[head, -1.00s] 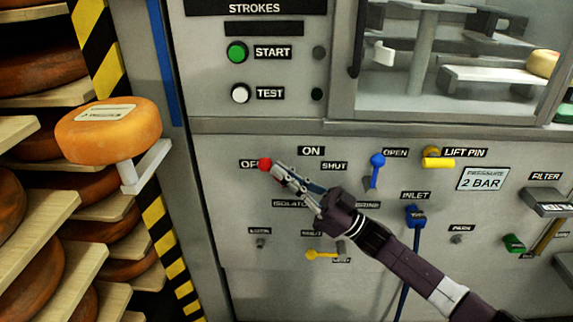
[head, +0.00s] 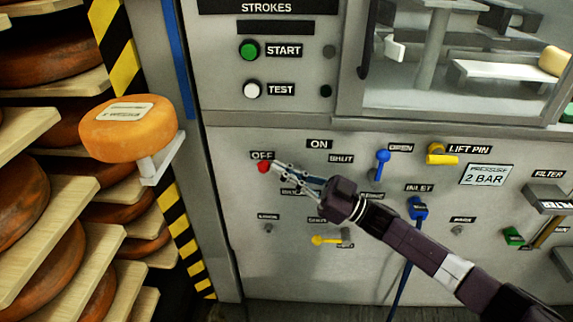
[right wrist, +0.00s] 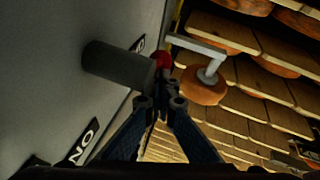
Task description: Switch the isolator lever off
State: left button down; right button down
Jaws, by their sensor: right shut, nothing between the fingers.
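The isolator lever has a red knob (head: 263,167), which sits just below the OFF label at the lower left of the grey panel (head: 225,150) in the head view. The rest of the lever is largely hidden behind my gripper. My right gripper (head: 281,167) is shut and empty, its tips just right of the knob. In the right wrist view the red knob (right wrist: 163,60) shows just beyond the gripper tips (right wrist: 164,92), beside a thick grey cylinder (right wrist: 118,66) standing out of the panel. I cannot tell whether they touch. My left gripper is out of view.
A blue lever (head: 382,161), a yellow handle (head: 438,154) and a lower yellow lever (head: 326,240) are on the same panel. A cheese wheel (head: 128,132) sits on a bracket to the left, before shelves of cheeses.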

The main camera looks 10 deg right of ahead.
jog(key=shift+w+a+f, duration=0.1)
jog(key=shift+a+f, duration=0.05)
jog(key=shift+a, duration=0.3)
jog(key=shift+w+a+f, duration=0.1)
jog(key=shift+a+f, duration=0.05)
jog(key=shift+a, duration=0.3)
jog(key=shift+s+f, duration=0.1)
jog(key=shift+f, duration=0.35)
jog(key=shift+w+d+r, duration=0.2)
jog(key=shift+d+r, duration=0.05)
jog(key=shift+r, duration=0.05)
dwell(2.6)
jog(key=v, duration=1.2)
jog(key=shift+s+a, duration=0.2)
jog(key=shift+a+f, duration=0.1)
jog(key=shift+f, duration=0.05)
